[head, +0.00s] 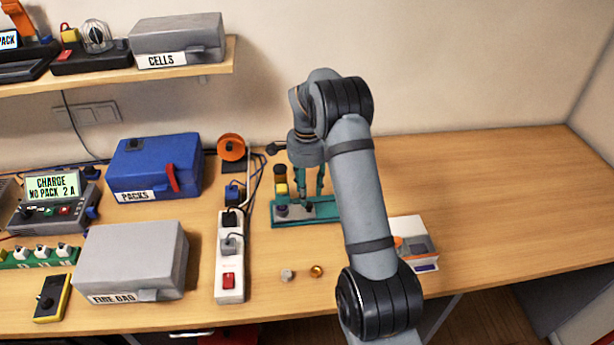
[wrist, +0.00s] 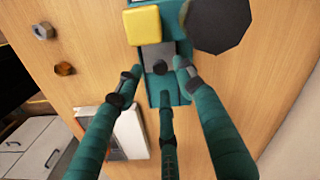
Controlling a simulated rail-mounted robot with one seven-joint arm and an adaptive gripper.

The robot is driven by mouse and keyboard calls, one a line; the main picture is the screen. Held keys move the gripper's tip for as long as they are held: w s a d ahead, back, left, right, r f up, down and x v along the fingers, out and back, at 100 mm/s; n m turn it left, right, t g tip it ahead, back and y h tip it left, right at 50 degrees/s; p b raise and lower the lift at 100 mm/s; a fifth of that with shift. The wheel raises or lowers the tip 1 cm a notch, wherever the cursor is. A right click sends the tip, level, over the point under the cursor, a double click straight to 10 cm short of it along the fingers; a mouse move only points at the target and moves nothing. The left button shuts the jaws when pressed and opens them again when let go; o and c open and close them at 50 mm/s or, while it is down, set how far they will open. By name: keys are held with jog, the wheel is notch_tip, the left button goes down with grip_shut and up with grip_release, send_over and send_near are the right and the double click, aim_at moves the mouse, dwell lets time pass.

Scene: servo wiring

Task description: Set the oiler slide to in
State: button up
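The oiler is a teal base (head: 290,222) on the table with a yellow block (head: 281,188), a grey plate and a small dark knob. In the wrist view the knob (wrist: 160,68) stands on the grey plate (wrist: 157,55), below the yellow block (wrist: 143,25). My gripper (head: 309,200) points down over the base, with teal fingers. In the wrist view my gripper (wrist: 158,72) has its fingertips spread around the knob, one on each side and a third below it. The gap looks open. I cannot tell whether any finger touches the knob or plate. No slide label is readable.
A white power strip (head: 231,260) stands left of the oiler. A grey nut (head: 287,275) and a brass nut (head: 316,271) lie in front. A white and orange box (head: 425,250) is at the right, partly behind my arm. The table's right side is clear.

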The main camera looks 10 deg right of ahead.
notch_tip(320, 180, up, 7)
jog(key=shift+f, duration=0.2)
dwell(0.4)
